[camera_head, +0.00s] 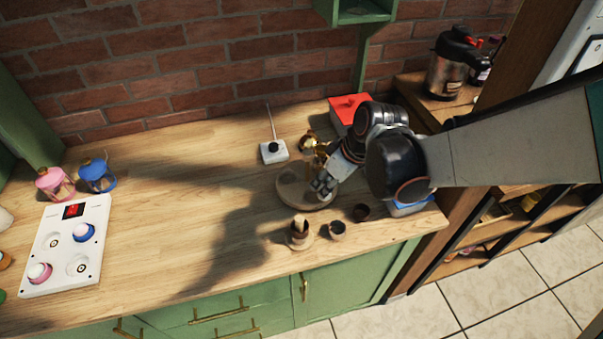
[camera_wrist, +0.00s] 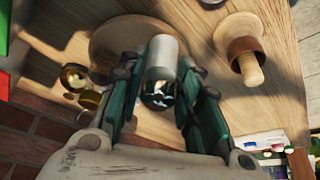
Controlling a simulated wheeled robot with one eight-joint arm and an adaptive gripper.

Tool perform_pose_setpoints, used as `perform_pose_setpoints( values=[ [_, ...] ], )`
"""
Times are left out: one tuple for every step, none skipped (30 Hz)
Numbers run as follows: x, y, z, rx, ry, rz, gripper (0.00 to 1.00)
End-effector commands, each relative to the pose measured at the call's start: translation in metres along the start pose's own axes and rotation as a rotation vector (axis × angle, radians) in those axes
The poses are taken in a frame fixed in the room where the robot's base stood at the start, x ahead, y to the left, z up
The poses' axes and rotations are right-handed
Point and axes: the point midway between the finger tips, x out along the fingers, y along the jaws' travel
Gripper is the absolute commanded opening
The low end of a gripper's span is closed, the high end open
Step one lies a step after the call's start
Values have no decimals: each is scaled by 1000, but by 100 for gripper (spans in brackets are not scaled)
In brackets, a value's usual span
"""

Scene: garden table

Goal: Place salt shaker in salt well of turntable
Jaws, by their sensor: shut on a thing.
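My gripper (camera_head: 325,184) is over the round wooden turntable (camera_head: 291,193) on the counter. In the wrist view my gripper (camera_wrist: 165,85) has its two dark green fingers on either side of a pale grey cylinder with a shiny end, which looks like the salt shaker (camera_wrist: 162,58). The turntable (camera_wrist: 112,38) lies behind the shaker in that view. The wells are hidden or too small to make out, and I cannot tell whether the shaker touches the turntable. In the head view my gripper and arm mostly hide the shaker.
A wooden holder with a peg (camera_head: 299,236) and two small dark cups (camera_head: 337,230) (camera_head: 361,211) stand near the front edge. Brass pieces (camera_head: 310,142), a red box (camera_head: 346,107) and a white block with a rod (camera_head: 273,150) are behind. The counter's left middle is clear.

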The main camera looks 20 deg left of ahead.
Motion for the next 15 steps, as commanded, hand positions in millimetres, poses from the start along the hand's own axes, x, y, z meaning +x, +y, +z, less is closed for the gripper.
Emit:
perform_pose_setpoints(
  values=[
    [5, -3, -8, -6, 0, -3, 5],
    [6, -3, -12, -7, -1, -3, 5],
    [7, -4, -16, -7, -1, -3, 5],
    [8, -4, -18, -7, -1, -3, 5],
    [8, -4, -20, -7, -1, -2, 5],
    [9, -4, -21, -6, -1, -2, 5],
    [9, -4, -22, -6, -1, -2, 5],
    [10, -4, -24, -6, -1, -2, 5],
    [11, -4, -26, -6, -1, -2, 5],
    [12, -4, -29, -7, -1, -2, 5],
    [14, -4, -32, -7, -1, -3, 5],
    [16, -4, -37, -9, -1, -3, 5],
    [22, -4, -34, -7, -1, -2, 5],
    [28, -4, -31, -7, -1, -2, 5],
    [34, -4, -28, -6, -1, -2, 5]
  ],
)
